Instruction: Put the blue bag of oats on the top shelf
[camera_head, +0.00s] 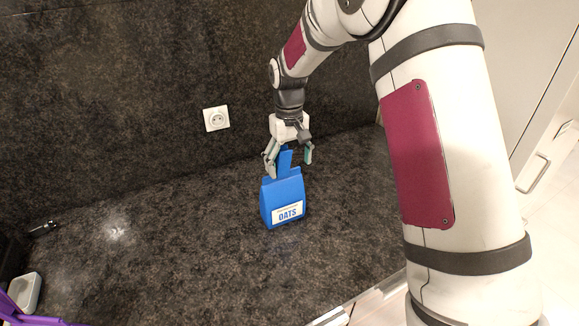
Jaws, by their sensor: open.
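The blue bag of oats (282,193) stands upright on the dark stone counter, its white label reading OATS facing me. My gripper (288,160) points down right above the bag. Its two fingers are apart, one on each side of the bag's narrow folded top. I cannot tell whether either finger touches the bag. No shelf shows in this view.
The dark counter (180,240) is mostly clear around the bag. A dark wall with a white power socket (216,118) rises behind it. A small grey-white object (25,292) and a purple item (22,312) are at the lower left. Light cabinet doors (520,70) stand at the right.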

